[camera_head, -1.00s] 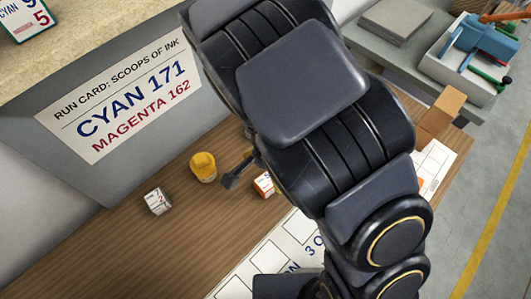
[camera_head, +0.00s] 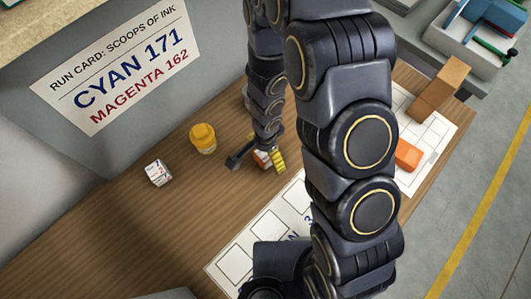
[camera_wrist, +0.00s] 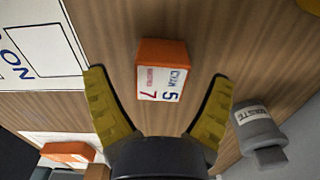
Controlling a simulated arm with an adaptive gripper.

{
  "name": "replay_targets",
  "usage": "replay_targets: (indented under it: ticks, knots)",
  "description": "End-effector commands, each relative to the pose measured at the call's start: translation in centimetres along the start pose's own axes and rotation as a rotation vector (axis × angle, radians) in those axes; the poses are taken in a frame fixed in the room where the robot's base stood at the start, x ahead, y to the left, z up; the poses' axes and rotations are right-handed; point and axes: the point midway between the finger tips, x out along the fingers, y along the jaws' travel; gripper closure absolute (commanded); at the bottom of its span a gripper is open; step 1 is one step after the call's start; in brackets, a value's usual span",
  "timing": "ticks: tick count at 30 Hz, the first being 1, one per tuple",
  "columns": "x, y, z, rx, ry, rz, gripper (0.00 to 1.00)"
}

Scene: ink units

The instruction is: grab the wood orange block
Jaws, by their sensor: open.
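An orange block with a white label reading CYAN 5 and a 7 lies on the wood table; in the wrist view this labelled block (camera_wrist: 162,54) sits between my open fingertips, with gaps on both sides. In the head view it shows partly (camera_head: 261,157) between the fingers. My gripper (camera_head: 257,161) is open and empty; it also shows in the wrist view (camera_wrist: 158,77). A second, plain orange block (camera_head: 408,155) lies on a white gridded sheet to the right; it also shows at lower left in the wrist view (camera_wrist: 68,151). A taller tan wood block (camera_head: 441,84) stands beyond it.
A yellow jar (camera_head: 203,138) and a white labelled cube (camera_head: 158,172) stand to the left. A grey WASTE container (camera_wrist: 257,128) is close to the right finger. A white printed card (camera_head: 238,262) lies in front.

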Motion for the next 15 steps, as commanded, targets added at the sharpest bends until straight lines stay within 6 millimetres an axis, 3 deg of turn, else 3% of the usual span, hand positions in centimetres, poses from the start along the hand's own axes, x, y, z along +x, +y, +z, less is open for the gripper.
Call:
replay_targets:
  ticks: [7, 15]
  knots:
    - [1.7, 0.0, 0.1, -0.002, -0.004, 0.002, 0.16]
    - [2.1, 0.0, 0.0, -0.003, 0.002, 0.000, 0.16]
